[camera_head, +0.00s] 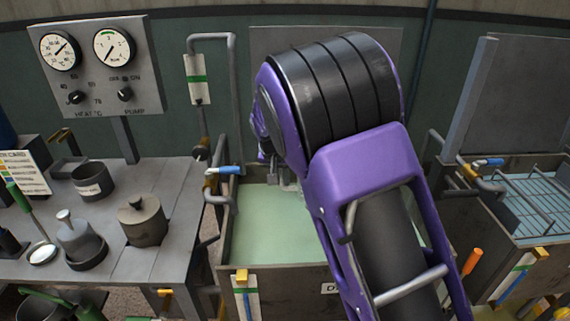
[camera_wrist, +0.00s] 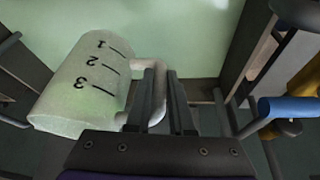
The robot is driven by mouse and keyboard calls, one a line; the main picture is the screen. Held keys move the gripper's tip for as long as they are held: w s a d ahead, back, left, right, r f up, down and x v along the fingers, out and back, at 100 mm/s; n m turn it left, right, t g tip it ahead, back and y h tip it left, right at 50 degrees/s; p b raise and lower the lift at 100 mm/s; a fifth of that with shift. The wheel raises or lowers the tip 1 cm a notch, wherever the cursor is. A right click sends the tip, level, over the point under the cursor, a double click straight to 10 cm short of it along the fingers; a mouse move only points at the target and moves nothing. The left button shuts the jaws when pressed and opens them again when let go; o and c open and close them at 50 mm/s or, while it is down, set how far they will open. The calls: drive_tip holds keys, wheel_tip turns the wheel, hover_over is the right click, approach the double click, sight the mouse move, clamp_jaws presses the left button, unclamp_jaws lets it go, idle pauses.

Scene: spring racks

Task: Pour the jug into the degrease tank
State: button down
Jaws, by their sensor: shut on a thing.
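The jug (camera_wrist: 85,85) is a translucent whitish vessel with black marks 1, 2 and 3, on the left of the wrist view. My gripper (camera_wrist: 163,78) is shut on the jug's looped handle. The jug looks slanted in this view, but its true tilt is unclear; no pouring stream shows. The degrease tank (camera_head: 226,240) stands at the centre of the head view, filled with pale green liquid (camera_head: 265,225); its front label is mostly covered by my arm. The liquid also shows behind the jug in the wrist view (camera_wrist: 205,35). My purple arm hides the jug in the head view.
A blue-handled valve (camera_head: 228,170) is at the tank's left corner. A bench at left holds a lidded pot (camera_head: 142,220), a dark cup (camera_head: 93,182) and a funnel-like vessel (camera_head: 75,238). A gauge panel (camera_head: 96,65) stands behind. Another tank with a wire rack (camera_head: 545,205) is at right.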

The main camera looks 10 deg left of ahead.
drive_tip(key=shift+w+r, duration=0.2)
drive_tip(key=shift+w, duration=0.3)
drive_tip(key=shift+s+a+r+m+g+y, duration=0.1)
drive_tip(key=shift+a+r+m+g+y, duration=0.1)
drive_tip(key=shift+r+y, duration=0.75)
drive_tip(key=shift+w+a+r+m+g+y, duration=0.1)
drive_tip(key=shift+r+m+g+y, duration=0.1)
drive_tip(key=shift+r+y, duration=0.8)
drive_tip(key=shift+s+a+r+m+g+y, duration=0.1)
drive_tip(key=shift+r+m+y, duration=0.1)
drive_tip(key=shift+r+y, duration=0.75)
drive_tip(key=shift+d+r+m+y, duration=0.15)
drive_tip(key=shift+d+r+y, duration=0.25)
drive_tip(key=shift+r+y, duration=0.4)
drive_tip(key=shift+d+r+m+y, duration=0.15)
drive_tip(key=shift+d+r+y, duration=0.25)
drive_tip(key=shift+r+y, duration=0.35)
drive_tip(key=shift+w+d+r+m+g+y+b, duration=0.2)
drive_tip(key=shift+d+r+y+b, duration=0.1)
drive_tip(key=shift+r+y+b, duration=0.25)
drive_tip(key=shift+w+d+r+m+g+y+b, duration=0.1)
drive_tip(key=shift+d+r+g+y+b, duration=0.2)
drive_tip(key=shift+y+b, duration=0.25)
drive_tip(key=w+d+r+m+y+b, duration=0.1)
drive_tip(key=d+r+m+y+b, duration=0.1)
drive_tip(key=d+y+b, duration=0.5)
drive_tip(key=shift+w+d+r+t+y+b, duration=0.2)
drive_tip(key=shift+d+r+t+y+b, duration=0.15)
drive_tip(key=shift+r, duration=0.35)
drive_tip(key=shift+d, duration=0.1)
